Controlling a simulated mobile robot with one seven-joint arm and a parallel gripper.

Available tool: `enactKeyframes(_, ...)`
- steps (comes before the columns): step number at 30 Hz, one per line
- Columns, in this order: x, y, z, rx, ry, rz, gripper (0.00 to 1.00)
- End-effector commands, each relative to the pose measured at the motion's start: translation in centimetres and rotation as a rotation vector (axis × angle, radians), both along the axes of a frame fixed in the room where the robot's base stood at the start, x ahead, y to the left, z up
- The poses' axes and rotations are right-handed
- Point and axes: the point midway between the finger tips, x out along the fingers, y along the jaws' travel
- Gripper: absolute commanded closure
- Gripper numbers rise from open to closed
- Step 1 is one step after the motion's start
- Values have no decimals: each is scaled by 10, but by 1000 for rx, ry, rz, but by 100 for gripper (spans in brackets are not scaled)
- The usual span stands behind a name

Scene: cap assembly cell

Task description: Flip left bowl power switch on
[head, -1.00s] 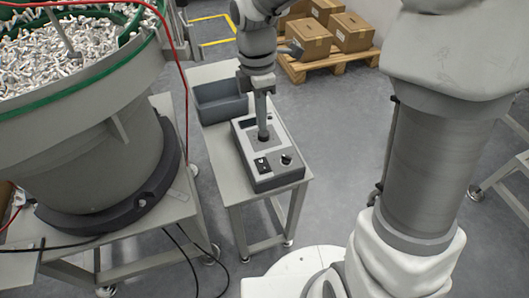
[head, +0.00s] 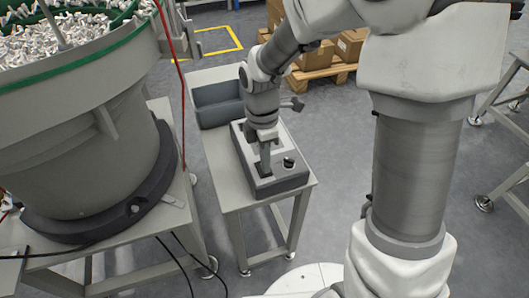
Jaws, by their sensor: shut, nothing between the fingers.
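A control box (head: 285,183) with a dark base and light top panel sits on a small table. Its round black knob (head: 289,163) shows at the front right of the panel. The switch area at the panel's front left is mostly hidden by my gripper (head: 265,170). My gripper points down, shut and empty, with its tips at or just above that area. I cannot tell whether they touch the switch or which way it is set. The large grey bowl (head: 75,145) with a green rim stands at the left, full of small pale parts.
A grey open bin (head: 218,112) stands on the table (head: 228,186) behind the box. A red cable (head: 172,70) hangs beside the bowl. Cardboard boxes on a pallet (head: 318,70) are at the back. Floor right of the table is clear.

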Motion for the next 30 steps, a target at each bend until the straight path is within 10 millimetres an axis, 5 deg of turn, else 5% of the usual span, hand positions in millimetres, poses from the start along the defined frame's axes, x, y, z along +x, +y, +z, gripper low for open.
enactKeyframes(30,2,1,-7,11,-38,0,100)
